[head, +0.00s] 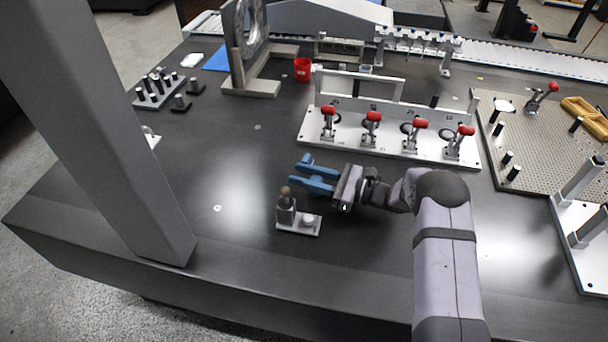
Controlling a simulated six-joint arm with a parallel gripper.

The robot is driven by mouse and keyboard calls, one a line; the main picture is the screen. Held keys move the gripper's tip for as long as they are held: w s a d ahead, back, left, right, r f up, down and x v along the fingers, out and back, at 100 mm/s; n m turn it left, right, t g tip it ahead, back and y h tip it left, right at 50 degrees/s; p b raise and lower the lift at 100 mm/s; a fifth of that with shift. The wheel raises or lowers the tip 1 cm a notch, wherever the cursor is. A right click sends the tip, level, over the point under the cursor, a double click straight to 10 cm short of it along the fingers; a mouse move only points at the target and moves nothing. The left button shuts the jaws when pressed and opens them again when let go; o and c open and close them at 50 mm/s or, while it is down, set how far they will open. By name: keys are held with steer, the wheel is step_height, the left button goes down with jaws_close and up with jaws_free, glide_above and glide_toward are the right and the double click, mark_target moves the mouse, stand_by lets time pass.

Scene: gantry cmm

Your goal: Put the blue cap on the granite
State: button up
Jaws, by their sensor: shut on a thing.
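My gripper (302,172) hovers over the dark granite table (235,160), with its blue fingers pointing left. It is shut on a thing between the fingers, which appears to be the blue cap. The cap is blue like the fingers and mostly hidden, so its outline cannot be told apart. No separate blue cap shows elsewhere on the granite. The gripper is behind a small light plate (304,229), which carries a dark grey post with a brown ball top (285,205) and a short white round piece.
A white fixture plate with several red-tipped clamps (390,145) stands behind my gripper. A perforated board (540,150) lies at right. A grey column (105,130) rises at left. A red cup (303,69) and an upright stand (248,50) are farther back. The left-middle granite is clear.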

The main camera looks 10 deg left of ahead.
steer(key=shift+f, duration=0.1)
steer(key=o, duration=1.1)
steer(key=shift+d, duration=0.15)
steer(key=d, duration=0.4)
steer(key=s+d+b, duration=0.1)
steer(key=d, duration=0.6)
steer(key=shift+s+d, duration=0.3)
steer(key=shift+r, duration=0.2)
